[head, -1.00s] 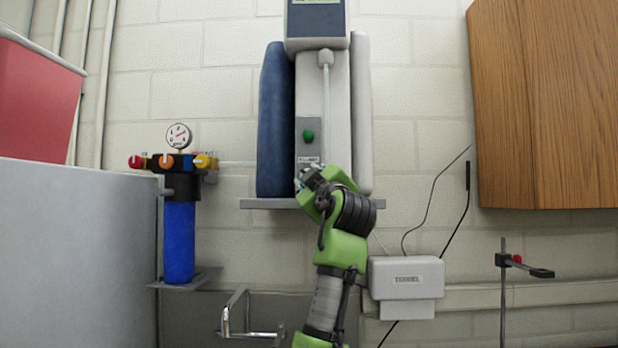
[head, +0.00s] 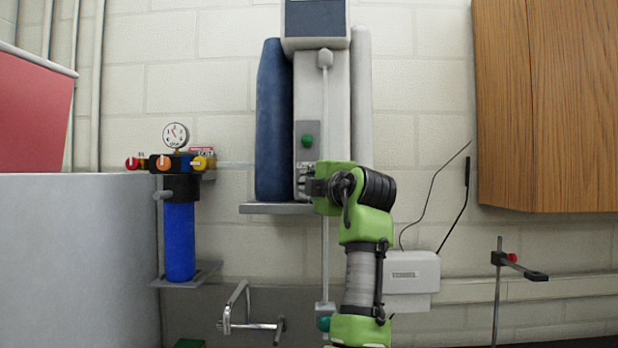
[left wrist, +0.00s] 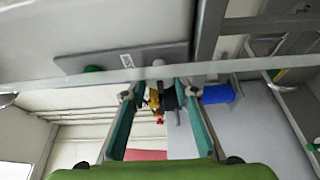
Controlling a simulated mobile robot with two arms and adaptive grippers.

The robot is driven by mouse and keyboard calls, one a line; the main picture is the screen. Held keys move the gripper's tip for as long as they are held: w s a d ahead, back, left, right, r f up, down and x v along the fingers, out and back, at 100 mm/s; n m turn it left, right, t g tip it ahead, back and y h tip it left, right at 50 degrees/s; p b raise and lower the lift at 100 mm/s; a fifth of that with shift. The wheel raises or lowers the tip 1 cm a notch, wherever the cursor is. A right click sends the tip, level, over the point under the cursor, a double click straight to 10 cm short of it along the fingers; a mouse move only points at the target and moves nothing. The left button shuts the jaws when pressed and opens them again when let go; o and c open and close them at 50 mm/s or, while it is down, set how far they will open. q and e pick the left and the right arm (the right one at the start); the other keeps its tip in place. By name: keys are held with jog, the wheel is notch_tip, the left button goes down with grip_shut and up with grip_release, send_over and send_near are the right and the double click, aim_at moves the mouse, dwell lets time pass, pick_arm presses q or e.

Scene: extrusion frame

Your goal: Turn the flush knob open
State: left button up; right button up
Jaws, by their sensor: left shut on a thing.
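A tall white dispenser (head: 334,120) hangs on the wall, with a narrow grey panel (head: 300,133) on its front. A green knob (head: 307,141) is on the panel's upper half, with a small label below it. My left gripper (head: 304,187) is at the panel's lower end, coming in from the right, and is shut on a small knob there, which I take as the flush knob. My gripper hides that knob in the head view. In the left wrist view, a small grey knob (left wrist: 158,63) shows at the panel edge between the fingertips (left wrist: 158,90). My right gripper is not in view.
A blue filter (head: 180,240) with red, orange and yellow knobs and a gauge (head: 175,135) stands left. A shelf (head: 275,208) is under the dispenser. A white box (head: 412,275), clamp stand (head: 497,300), wooden cabinet (head: 545,110) and faucet (head: 240,315) surround my arm.

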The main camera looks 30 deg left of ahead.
pick_arm(q)
jog(key=shift+f+n, duration=0.15)
jog(key=shift+n, duration=0.15)
jog(key=o, duration=1.1)
jog(key=shift+s+a, duration=0.1)
jog(key=v, duration=1.2)
jog(key=shift+r, duration=0.2)
